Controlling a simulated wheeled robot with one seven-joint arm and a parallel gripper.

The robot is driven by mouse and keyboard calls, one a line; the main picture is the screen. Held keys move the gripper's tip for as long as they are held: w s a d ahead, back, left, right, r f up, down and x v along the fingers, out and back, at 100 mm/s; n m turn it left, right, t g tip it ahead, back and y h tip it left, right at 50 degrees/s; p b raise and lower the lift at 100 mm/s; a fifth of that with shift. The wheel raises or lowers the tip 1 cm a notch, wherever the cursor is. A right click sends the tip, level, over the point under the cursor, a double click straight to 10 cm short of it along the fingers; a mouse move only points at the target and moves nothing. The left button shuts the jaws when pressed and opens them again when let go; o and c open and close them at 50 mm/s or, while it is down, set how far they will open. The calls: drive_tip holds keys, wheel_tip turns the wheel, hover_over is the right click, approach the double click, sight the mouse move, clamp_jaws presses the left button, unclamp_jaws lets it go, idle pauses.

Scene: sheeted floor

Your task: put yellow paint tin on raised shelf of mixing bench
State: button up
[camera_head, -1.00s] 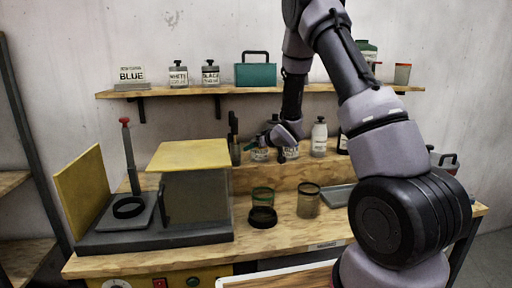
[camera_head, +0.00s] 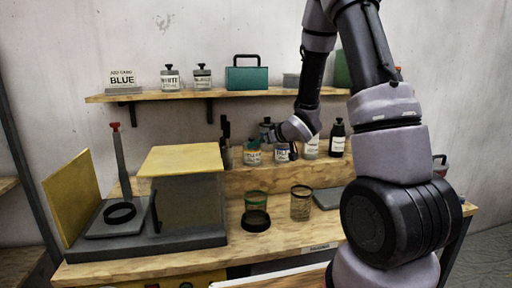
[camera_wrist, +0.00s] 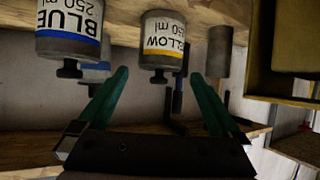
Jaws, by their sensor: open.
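The yellow paint tin (camera_wrist: 163,42) shows upside down in the wrist view, a clear-sided tin with a white label, a yellow band and a dark cap. In the head view a small tin (camera_head: 252,154), seemingly the same one, stands on the wooden step (camera_head: 300,174) at the back of the mixing bench (camera_head: 285,237). My gripper (camera_wrist: 158,98) is open and empty, its green fingers pointing towards the tins. The yellow tin appears ahead, between the finger directions, apart from them. In the head view my wrist partly hides this area.
The blue tin (camera_wrist: 70,32) is close beside the yellow one. Bottles (camera_head: 337,138) stand right of them. A wall shelf (camera_head: 160,96) above holds tins and a teal box (camera_head: 246,78). Open jars (camera_head: 301,203) and a yellow-topped box (camera_head: 185,160) occupy the bench top.

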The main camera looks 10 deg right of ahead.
drive_tip(key=s+d+r+m+h, duration=0.25)
drive_tip(key=s+d+r, duration=0.2)
drive_tip(key=r, duration=0.25)
drive_tip(key=s+d+r+m+h, duration=0.2)
drive_tip(key=s+d+r+m, duration=0.1)
drive_tip(key=s+r, duration=0.3)
drive_tip(key=s+a+r+m+g+y, duration=0.1)
drive_tip(key=s+a+r+g, duration=0.1)
drive_tip(key=s, duration=0.8)
drive_tip(key=s+a+r+m+g+y, duration=0.1)
drive_tip(key=s+r, duration=0.4)
drive_tip(key=s, duration=0.6)
drive_tip(key=shift+a+m+g, duration=0.55)
drive_tip(key=shift+a+g, duration=0.05)
drive_tip(key=shift+a, duration=0.4)
